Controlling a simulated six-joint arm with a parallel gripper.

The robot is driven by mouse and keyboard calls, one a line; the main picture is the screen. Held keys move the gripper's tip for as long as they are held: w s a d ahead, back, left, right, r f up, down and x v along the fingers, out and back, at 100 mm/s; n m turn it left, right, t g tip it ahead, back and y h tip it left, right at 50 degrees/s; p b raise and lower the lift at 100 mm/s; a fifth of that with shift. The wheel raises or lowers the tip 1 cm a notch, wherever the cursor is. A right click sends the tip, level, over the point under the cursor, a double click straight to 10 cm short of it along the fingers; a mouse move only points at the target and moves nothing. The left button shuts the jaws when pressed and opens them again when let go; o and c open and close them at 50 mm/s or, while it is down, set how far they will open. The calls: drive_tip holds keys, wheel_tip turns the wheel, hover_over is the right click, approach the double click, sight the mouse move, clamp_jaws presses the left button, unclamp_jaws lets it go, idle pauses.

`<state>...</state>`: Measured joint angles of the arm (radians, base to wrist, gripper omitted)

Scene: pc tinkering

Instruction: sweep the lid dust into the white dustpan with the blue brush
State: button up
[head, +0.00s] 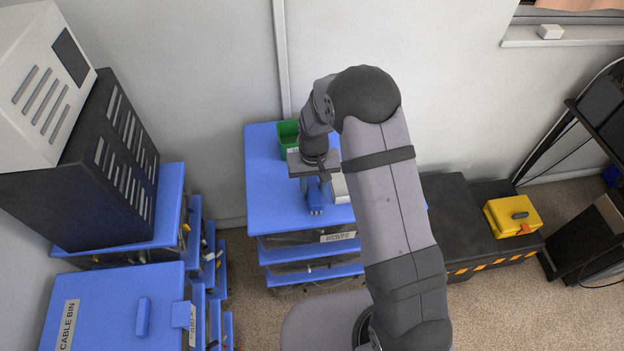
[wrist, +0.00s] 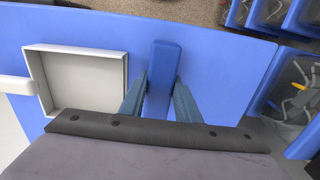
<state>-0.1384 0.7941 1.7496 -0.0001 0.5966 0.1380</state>
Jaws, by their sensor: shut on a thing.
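My gripper (head: 314,184) is above the blue lid (head: 266,190) of the drawer stack, pointing down. In the wrist view its two fingers (wrist: 160,92) are shut on the blue brush (wrist: 164,58), one on each side. The brush also shows below the gripper in the head view (head: 316,200). The white dustpan (wrist: 124,72) lies on the lid to the left of the brush in the wrist view, a short gap apart. Its handle points left. In the head view my arm partly hides the dustpan (head: 339,188). I cannot make out any dust on the lid.
A green bin (head: 287,135) stands at the lid's back edge by the wall. A dark case with a white box (head: 38,85) stands at left, above blue cable bins (head: 110,310). A yellow box (head: 512,216) sits on a black chest at right. The lid's left part is clear.

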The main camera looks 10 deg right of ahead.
drive_tip(key=shift+a, duration=1.25)
drive_tip(key=shift+w+f+b, duration=0.1)
drive_tip(key=shift+w+b, duration=0.55)
drive_tip(key=shift+w, duration=3.2)
drive_tip(key=shift+s, duration=0.5)
drive_tip(key=shift+s+p, duration=1.1)
drive_tip(key=shift+s, duration=2.25)
drive_tip(key=shift+w, duration=0.2)
drive_tip(key=shift+w+b, duration=0.85)
drive_tip(key=shift+w, duration=2.6)
drive_tip(key=shift+w+r, duration=0.2)
drive_tip(key=shift+r, duration=0.15)
wheel_tip(320, 180, up, 8)
drive_tip(key=p, duration=0.5)
drive_tip(key=shift+s+f, duration=0.1)
